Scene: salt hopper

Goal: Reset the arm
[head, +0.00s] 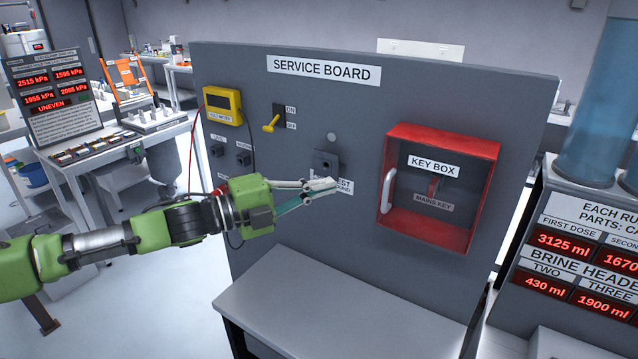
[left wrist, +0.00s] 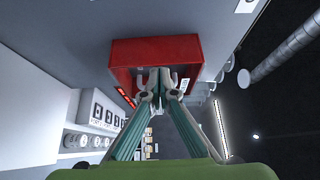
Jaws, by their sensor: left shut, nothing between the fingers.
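My left arm comes in from the left in the head view, green and grey. Its gripper (head: 334,186) is shut and empty, in front of the service board (head: 300,110), beside a small dark socket plate (head: 326,163) and over part of its label. Whether it touches the board I cannot tell. In the left wrist view the gripper's fingertips (left wrist: 160,80) meet in front of the red key box (left wrist: 150,50). In the head view the key box (head: 440,140) is open-fronted, to the right of the gripper. My right gripper is not in view.
A yellow meter (head: 222,105) and a yellow-handled switch (head: 272,122) are on the board's left part. A grey bench top (head: 340,305) sticks out below and is bare. Red number displays (head: 575,245) and a blue tank (head: 600,110) stand at the right.

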